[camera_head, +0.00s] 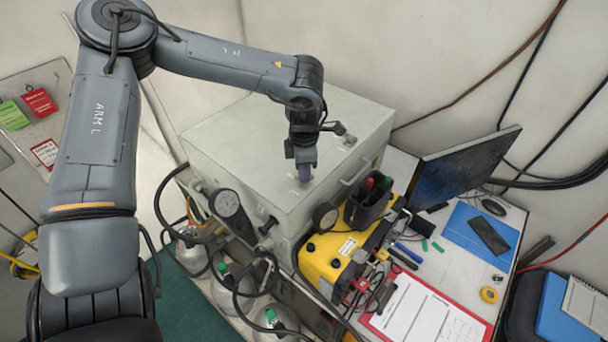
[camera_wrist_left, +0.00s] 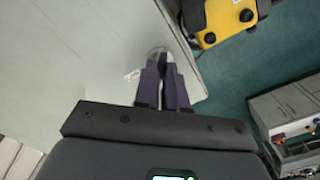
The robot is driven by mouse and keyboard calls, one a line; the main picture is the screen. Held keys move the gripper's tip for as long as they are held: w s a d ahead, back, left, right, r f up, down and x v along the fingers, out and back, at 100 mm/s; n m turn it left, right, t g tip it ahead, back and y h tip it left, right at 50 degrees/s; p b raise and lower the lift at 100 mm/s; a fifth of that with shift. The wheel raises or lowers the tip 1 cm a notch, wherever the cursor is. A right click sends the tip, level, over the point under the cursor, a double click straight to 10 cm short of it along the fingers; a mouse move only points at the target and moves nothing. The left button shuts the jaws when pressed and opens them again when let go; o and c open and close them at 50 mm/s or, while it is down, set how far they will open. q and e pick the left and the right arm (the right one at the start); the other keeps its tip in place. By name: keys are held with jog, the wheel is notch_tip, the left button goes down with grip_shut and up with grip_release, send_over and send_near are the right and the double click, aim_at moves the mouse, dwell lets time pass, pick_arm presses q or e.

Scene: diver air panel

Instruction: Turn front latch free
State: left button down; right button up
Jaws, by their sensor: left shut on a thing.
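The air panel is a pale grey-green box (camera_head: 235,143) with a flat lid, left of the desk. My left gripper (camera_head: 304,176) points down at the lid near its front right edge. Its purple-grey fingers, also seen in the left wrist view (camera_wrist_left: 166,75), are shut on the front latch (camera_wrist_left: 157,52), a small metallic piece at the lid's edge. The fingers hide most of the latch, so its angle cannot be told. Another small latch (camera_head: 349,140) sits farther back on the lid. My right gripper is not in view.
A yellow case (camera_head: 328,262) with a dark tool pouch (camera_head: 366,208) is close to the right. A monitor (camera_head: 465,165) and clipboard (camera_head: 425,314) are on the desk. Gas cylinders stand below. The lid's middle is clear.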

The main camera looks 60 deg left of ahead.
pick_arm(q)
jog(key=n+b, duration=0.1)
jog(key=n, duration=0.3)
jog(key=shift+n, duration=0.3)
jog(key=shift+n+b, duration=0.7)
jog(key=shift+n, duration=1.3)
jog(key=c, duration=1.2)
grip_release()
jog(key=shift+r, duration=0.1)
notch_tip(320, 180, up, 11)
jog(key=shift+f, duration=0.2)
